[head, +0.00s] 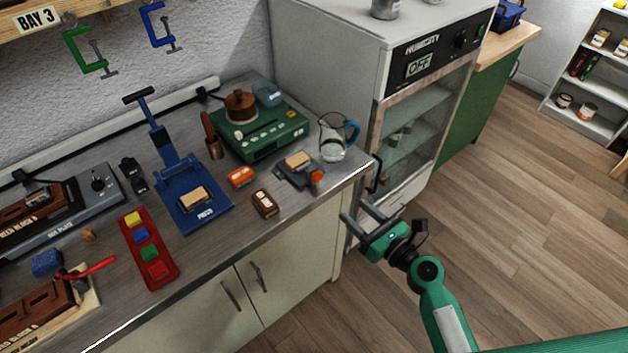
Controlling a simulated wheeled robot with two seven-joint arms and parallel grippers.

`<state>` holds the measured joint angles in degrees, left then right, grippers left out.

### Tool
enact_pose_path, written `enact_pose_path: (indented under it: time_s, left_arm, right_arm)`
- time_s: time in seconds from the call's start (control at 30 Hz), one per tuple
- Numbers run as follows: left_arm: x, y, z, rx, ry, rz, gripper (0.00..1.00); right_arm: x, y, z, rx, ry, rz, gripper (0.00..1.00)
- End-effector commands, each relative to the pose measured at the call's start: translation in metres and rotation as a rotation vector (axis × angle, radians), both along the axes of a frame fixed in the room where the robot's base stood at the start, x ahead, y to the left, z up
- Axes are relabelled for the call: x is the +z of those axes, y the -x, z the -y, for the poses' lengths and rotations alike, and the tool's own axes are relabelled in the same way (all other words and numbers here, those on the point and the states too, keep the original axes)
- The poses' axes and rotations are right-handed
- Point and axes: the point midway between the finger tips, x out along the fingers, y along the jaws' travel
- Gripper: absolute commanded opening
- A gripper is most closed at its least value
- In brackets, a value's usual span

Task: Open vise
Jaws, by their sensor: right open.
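A small dark grey device (296,176) with a red knob (317,176) sits near the right front corner of the counter; it looks like the vise. A tan block (298,159) shows on it; I cannot tell whether its jaws clamp the block. My right gripper (358,212) is open and empty, out past the counter's front edge, to the right of and nearer than the device, not touching it. My left gripper is not in view.
A glass jug (333,138) with a blue handle stands just behind the device. A brown block (265,203) and an orange box (241,177) lie to its left. A blue press (220,213) and green unit (260,145) stand farther left and behind. A humidity cabinet (350,50) rises at the right.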

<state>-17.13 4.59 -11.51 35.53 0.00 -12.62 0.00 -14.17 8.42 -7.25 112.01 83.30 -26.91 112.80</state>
Motion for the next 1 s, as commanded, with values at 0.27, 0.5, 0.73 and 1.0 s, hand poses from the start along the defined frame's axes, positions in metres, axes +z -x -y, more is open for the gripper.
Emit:
enact_pose_path:
  time_s: [0.27, 0.5, 0.73, 1.0]
  left_arm:
    - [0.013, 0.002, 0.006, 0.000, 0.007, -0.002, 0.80]
    - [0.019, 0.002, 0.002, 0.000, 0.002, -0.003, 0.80]
    - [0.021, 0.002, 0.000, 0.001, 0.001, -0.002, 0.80]
    - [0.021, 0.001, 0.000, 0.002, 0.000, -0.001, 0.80]
  right_arm:
    - [0.003, -0.040, -0.029, -0.001, 0.002, 0.001, 0.49]
    - [0.001, -0.079, -0.057, -0.001, 0.003, 0.001, 0.49]
    - [0.000, -0.101, -0.074, -0.001, 0.004, 0.001, 0.49]
    - [-0.001, -0.107, -0.078, -0.002, 0.006, 0.000, 0.49]
